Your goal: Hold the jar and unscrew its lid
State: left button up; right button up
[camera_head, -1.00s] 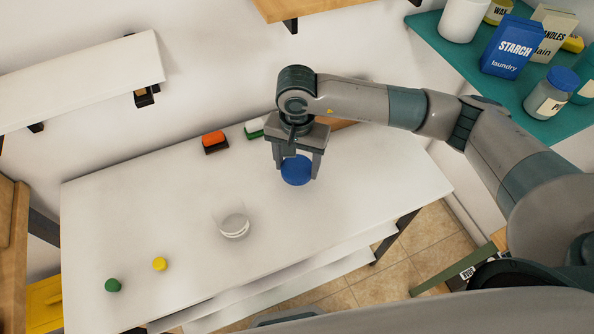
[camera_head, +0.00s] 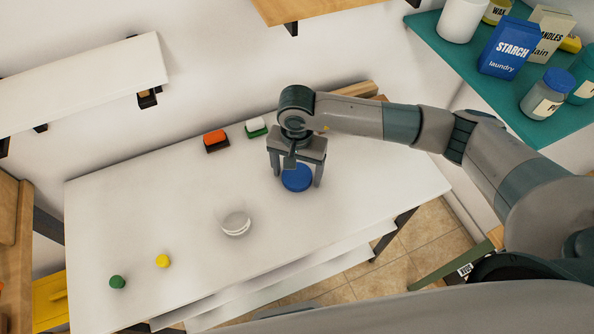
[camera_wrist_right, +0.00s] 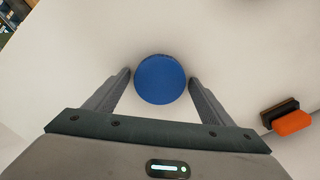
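The blue lid (camera_head: 297,178) appears to lie on the white table, apart from the jar. The clear jar (camera_head: 236,224) stands open-topped to the left of the lid, with no gripper on it. My right gripper (camera_head: 297,176) is just above the lid, its fingers spread on either side. The right wrist view shows the lid (camera_wrist_right: 160,79) between the open fingertips, with narrow gaps at both sides. My left gripper is not in view.
A yellow knob (camera_head: 162,261) and a green knob (camera_head: 117,282) are at the table's front left. An orange-topped block (camera_head: 215,141) and a green-and-white block (camera_head: 256,128) stand at the back edge. The white table (camera_head: 150,215) is clear around the jar.

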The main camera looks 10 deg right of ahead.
aim_at(297, 175)
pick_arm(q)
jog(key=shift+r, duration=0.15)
pick_arm(e)
jog(key=shift+r, duration=0.15)
jog(key=shift+r+p, duration=0.1)
jog(key=shift+p, duration=0.25)
pick_arm(q)
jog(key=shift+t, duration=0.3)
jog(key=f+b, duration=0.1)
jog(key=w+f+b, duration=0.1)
jog(key=b, duration=0.1)
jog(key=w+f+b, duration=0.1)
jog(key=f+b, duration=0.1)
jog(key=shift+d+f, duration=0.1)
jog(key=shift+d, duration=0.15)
pick_arm(e)
notch_tip(297, 175, up, 12)
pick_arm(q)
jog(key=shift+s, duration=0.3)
